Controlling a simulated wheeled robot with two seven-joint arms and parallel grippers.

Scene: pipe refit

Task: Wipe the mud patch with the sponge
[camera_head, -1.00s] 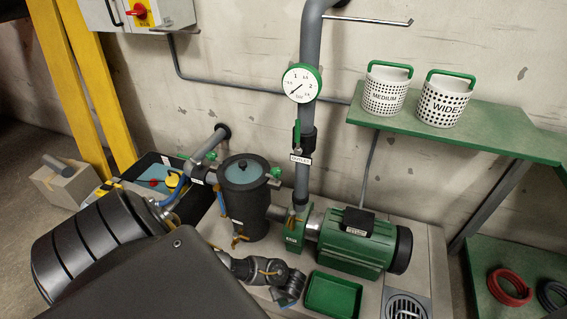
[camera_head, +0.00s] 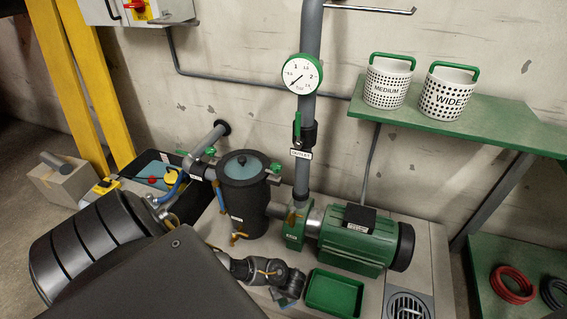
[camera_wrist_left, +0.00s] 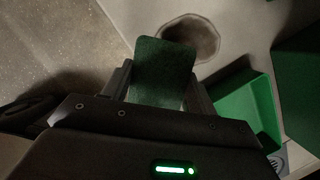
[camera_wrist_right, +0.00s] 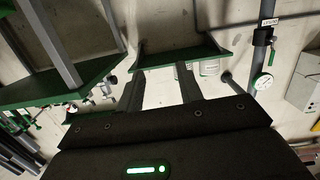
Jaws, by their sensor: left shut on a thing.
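My left gripper (camera_wrist_left: 160,85) is shut on a dark green sponge (camera_wrist_left: 164,62), whose flat face shows between the fingers in the left wrist view. The mud patch (camera_wrist_left: 204,30) is a brown, roundish stain with a darker rim on the pale plinth, just beyond the sponge. The sponge overlaps its near edge in the picture; I cannot tell whether they touch. In the head view the mud patch is not visible, and I cannot make out the left fingertips. My right gripper (camera_wrist_right: 158,88) is open and empty in the right wrist view.
A green tray (camera_head: 334,293) lies on the plinth beside a drain grate (camera_head: 408,306); it also shows in the left wrist view (camera_wrist_left: 245,105). Behind stand a green pump (camera_head: 357,245) and a black strainer pot (camera_head: 243,200). A green shelf (camera_head: 450,126) holds two baskets.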

